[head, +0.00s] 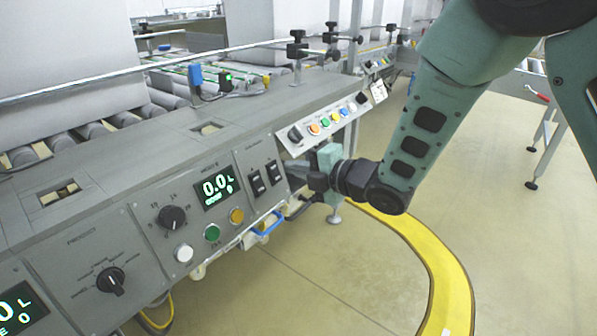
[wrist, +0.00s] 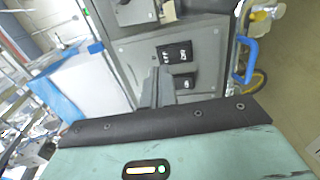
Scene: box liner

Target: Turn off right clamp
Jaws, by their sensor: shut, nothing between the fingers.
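Two black rocker switches sit side by side on a grey panel in the head view, the left switch (head: 257,184) and the right switch (head: 273,172). My gripper (head: 294,170) is just right of the right switch, at the panel's right edge. In the wrist view my gripper (wrist: 157,86) is shut and empty, its fingers pointing at the panel. There the left switch (wrist: 175,52) shows above the right switch (wrist: 182,82), which is partly hidden beside the fingers. I cannot tell whether the fingers touch the panel or the switch, nor the switch positions.
Left of the switches are a green display (head: 216,187), a black knob (head: 172,217) and coloured buttons. A tilted button strip (head: 325,122) stands close above my gripper. A blue handle (head: 267,224) juts out below the panel. The floor (head: 330,280) in front is clear.

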